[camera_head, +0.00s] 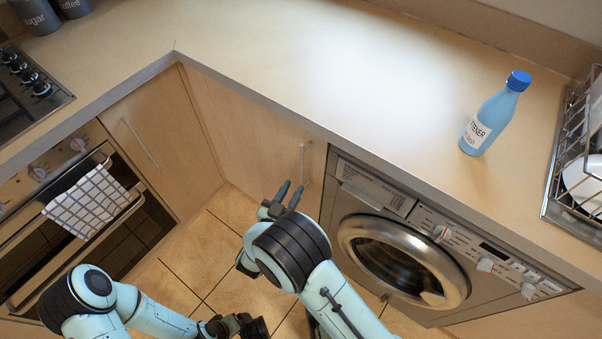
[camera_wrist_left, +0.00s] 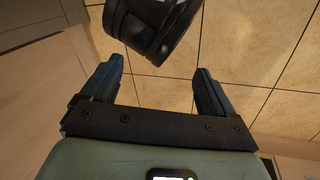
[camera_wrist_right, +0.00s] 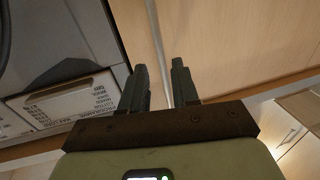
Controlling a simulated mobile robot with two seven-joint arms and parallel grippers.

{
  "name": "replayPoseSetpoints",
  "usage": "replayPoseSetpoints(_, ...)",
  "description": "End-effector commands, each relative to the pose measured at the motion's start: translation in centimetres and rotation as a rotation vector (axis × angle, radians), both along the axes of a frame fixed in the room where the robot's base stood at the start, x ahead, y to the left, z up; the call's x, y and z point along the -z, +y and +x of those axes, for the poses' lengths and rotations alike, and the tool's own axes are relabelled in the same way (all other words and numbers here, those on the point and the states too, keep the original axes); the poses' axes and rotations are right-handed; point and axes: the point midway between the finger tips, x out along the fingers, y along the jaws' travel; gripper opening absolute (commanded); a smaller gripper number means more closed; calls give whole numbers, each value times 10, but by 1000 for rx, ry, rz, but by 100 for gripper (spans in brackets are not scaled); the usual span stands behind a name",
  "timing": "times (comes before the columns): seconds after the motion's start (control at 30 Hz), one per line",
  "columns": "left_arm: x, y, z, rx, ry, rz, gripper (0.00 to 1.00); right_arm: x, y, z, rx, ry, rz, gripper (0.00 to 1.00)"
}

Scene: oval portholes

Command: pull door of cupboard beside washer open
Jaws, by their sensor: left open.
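The cupboard door (camera_head: 245,120) beside the washer is pale wood and looks closed. Its thin upright handle (camera_head: 304,158) is at the door's right side, near the washer (camera_head: 395,245). My right gripper (camera_head: 290,190) is at the handle's lower end, its fingers a little apart. In the right wrist view the fingers (camera_wrist_right: 160,88) point at the door (camera_wrist_right: 230,45), and a pale strip runs between them; I cannot tell whether they touch it. My left gripper (camera_wrist_left: 160,90) is open and empty, low over the tiled floor.
A worktop (camera_head: 330,60) overhangs the cupboards and washer. A blue bottle (camera_head: 490,118) and a dish rack (camera_head: 570,150) stand on it. An oven (camera_head: 75,230) with a checked towel (camera_head: 88,203) is at left, beside another cupboard door (camera_head: 160,135). Tiled floor (camera_head: 190,260) is open between.

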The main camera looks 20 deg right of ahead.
Motion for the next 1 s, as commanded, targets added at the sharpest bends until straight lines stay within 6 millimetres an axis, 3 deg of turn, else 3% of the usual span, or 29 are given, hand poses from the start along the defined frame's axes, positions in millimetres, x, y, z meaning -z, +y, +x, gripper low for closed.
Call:
replayPoseSetpoints(0.1, 5, 3, 6, -7, -14, 7, 88, 1, -17, 20, 2, -2, 1, 30)
replayPoseSetpoints(0.33, 11, 7, 13, -15, -34, 17, 88, 1, -38, 44, 0, -1, 2, 30)
replayPoseSetpoints(0.77, 12, 8, 16, -17, -41, 20, 88, 0, -44, 52, -3, 1, 1, 30)
replayPoseSetpoints(0.8, 12, 8, 16, -17, -41, 20, 88, 0, -44, 52, -3, 1, 1, 17)
replayPoseSetpoints(0.87, 12, 8, 16, -17, -41, 20, 88, 0, -44, 52, -2, 1, 1, 0)
replayPoseSetpoints(1.0, 12, 8, 16, -17, -41, 20, 88, 0, -44, 51, -2, 1, 1, 0)
